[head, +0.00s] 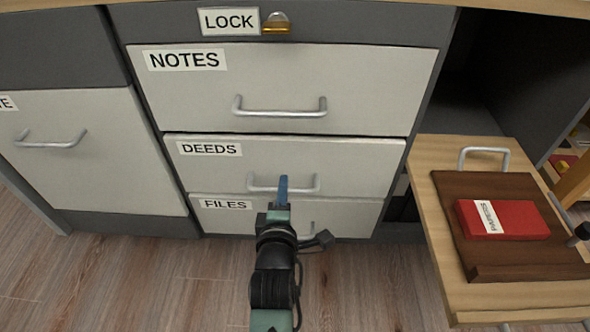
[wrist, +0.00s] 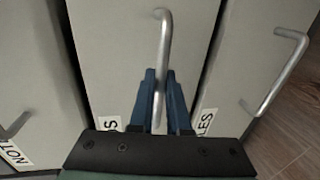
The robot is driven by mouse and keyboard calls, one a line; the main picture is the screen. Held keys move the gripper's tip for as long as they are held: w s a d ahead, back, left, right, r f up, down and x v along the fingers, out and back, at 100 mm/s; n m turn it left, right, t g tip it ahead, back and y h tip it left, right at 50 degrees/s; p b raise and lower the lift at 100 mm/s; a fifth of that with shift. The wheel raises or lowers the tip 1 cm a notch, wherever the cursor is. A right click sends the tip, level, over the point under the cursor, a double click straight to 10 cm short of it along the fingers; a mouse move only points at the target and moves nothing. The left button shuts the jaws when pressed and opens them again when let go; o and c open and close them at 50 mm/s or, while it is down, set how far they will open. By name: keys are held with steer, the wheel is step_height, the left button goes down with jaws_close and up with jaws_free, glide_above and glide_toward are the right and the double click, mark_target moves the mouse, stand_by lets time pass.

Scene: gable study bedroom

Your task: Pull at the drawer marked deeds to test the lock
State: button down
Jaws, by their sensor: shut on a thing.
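The deeds drawer (head: 215,170) is a pale grey front in the middle of the stack, with a label reading DEEDS (head: 209,149). Its silver bar handle (head: 300,190) runs across the front. My gripper (head: 282,186) is at this handle, its blue fingers over the bar. In the wrist view my gripper (wrist: 160,98) has a finger on each side of the handle (wrist: 164,45) and is shut on it. The drawer front looks about level with the fronts around it. A lock (head: 277,23) with a brass-coloured body sits beside a LOCK label at the top.
The notes drawer (head: 190,90) is above and the files drawer (head: 225,216) below. At the right, a wooden pull-out board (head: 430,215) juts forward, carrying a dark brown board (head: 455,190) and a red box (head: 515,222). Wooden floor (head: 130,275) is clear at lower left.

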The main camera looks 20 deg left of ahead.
stand_by(0.8)
steer(key=c, duration=0.8)
jaws_free()
steer(key=shift+w, duration=0.1)
steer(key=shift+p, duration=0.4)
